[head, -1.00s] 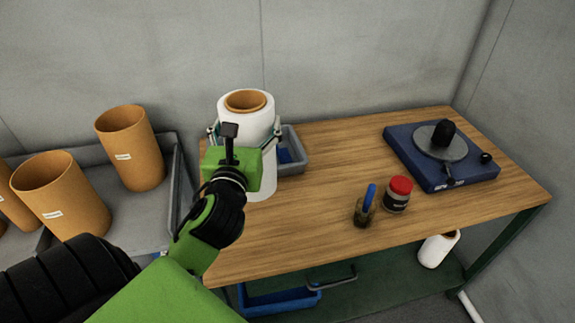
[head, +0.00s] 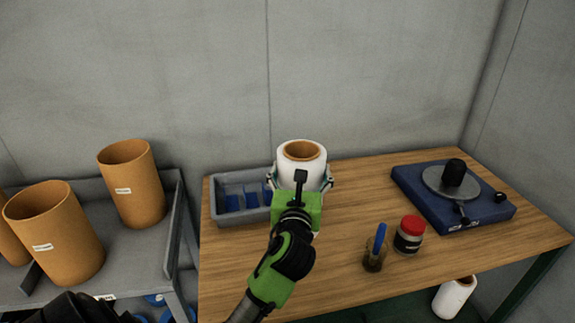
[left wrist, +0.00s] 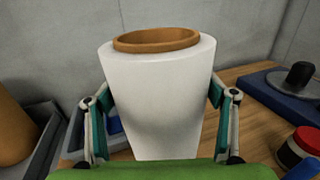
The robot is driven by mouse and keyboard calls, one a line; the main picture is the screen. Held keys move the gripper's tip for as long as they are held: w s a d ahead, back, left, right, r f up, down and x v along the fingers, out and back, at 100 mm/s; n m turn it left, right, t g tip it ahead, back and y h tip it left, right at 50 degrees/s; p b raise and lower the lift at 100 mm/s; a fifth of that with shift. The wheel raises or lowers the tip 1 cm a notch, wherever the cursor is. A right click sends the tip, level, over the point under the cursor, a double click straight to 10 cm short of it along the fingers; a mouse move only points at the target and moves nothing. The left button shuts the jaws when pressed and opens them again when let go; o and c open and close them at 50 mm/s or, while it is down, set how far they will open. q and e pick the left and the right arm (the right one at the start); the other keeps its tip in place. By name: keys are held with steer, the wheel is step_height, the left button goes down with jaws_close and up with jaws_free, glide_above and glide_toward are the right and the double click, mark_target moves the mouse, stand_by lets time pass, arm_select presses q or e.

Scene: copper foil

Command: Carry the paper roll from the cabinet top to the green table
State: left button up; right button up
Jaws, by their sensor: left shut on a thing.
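The white paper roll (head: 301,162) with a brown core stands upright over the wooden-topped table (head: 340,249), which has green legs. My left gripper (head: 301,184) is shut on the roll, its fingers on either side of it. In the left wrist view the roll (left wrist: 160,95) fills the middle, between the two fingers of the gripper (left wrist: 160,110). Whether the roll's base touches the tabletop is hidden by my gripper.
A grey bin (head: 236,179) with blue pieces is left of the roll. A brush jar (head: 374,254), a red-lidded jar (head: 409,236) and a blue turntable device (head: 455,197) stand to the right. Brown tubes (head: 133,184) stand on the grey cabinet (head: 150,252). Another white roll (head: 454,297) is below.

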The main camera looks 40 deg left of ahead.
arm_select(q)
steer(key=f, duration=0.1)
steer(key=w+f, duration=0.1)
steer(key=f, duration=0.2)
steer(key=shift+w+d+f+b, duration=0.1)
steer(key=shift+w+d+b, duration=0.15)
steer(key=shift+d+b, duration=0.05)
steer(key=o, duration=2.1)
steer(key=shift+f, duration=0.4)
steer(key=shift+s, duration=0.15)
steer(key=shift+r, duration=0.1)
